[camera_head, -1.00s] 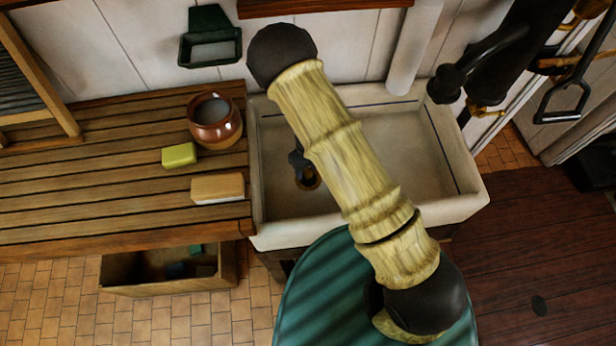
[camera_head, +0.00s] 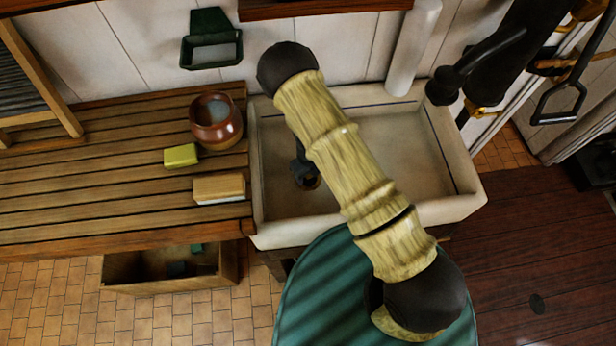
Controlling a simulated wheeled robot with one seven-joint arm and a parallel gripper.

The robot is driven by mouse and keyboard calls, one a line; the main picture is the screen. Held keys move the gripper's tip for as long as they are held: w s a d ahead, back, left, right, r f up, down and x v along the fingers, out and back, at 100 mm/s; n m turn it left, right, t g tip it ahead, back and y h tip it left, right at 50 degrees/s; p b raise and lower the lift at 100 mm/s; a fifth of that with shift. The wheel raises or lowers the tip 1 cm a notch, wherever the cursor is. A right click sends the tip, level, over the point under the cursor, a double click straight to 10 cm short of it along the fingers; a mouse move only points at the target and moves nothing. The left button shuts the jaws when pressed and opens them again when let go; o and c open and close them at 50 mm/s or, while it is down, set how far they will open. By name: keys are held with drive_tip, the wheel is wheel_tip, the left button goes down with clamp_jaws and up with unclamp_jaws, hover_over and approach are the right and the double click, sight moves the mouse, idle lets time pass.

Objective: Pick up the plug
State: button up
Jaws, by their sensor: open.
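My gripper (camera_head: 305,174) is inside the white sink (camera_head: 455,209), in its left part, low over the drain. It is dark and partly hidden behind my pale arm. Its jaws are open, though the fingers are small and hard to make out. A sliver of brass drain (camera_head: 314,185) shows beside the fingertips. I cannot make out the plug itself; the gripper and arm cover most of the drain area. I cannot tell whether the fingers touch anything.
Left of the sink, a slatted wooden counter (camera_head: 90,205) holds a brown pot (camera_head: 214,133), a yellow-green soap (camera_head: 181,156) and a wooden brush (camera_head: 219,188). The sink's right half is clear. The sink walls surround my gripper.

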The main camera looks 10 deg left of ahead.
clamp_jaws()
drive_tip(key=shift+r, duration=0.15)
wheel_tip(320, 180, up, 10)
drive_tip(key=shift+f+b, duration=0.1)
drive_tip(key=shift+b, duration=0.3)
idle(0.5)
drive_tip(key=r+p, duration=0.1)
drive_tip(key=p, duration=0.4)
drive_tip(key=shift+r+p, duration=0.15)
drive_tip(key=shift+p, duration=0.2)
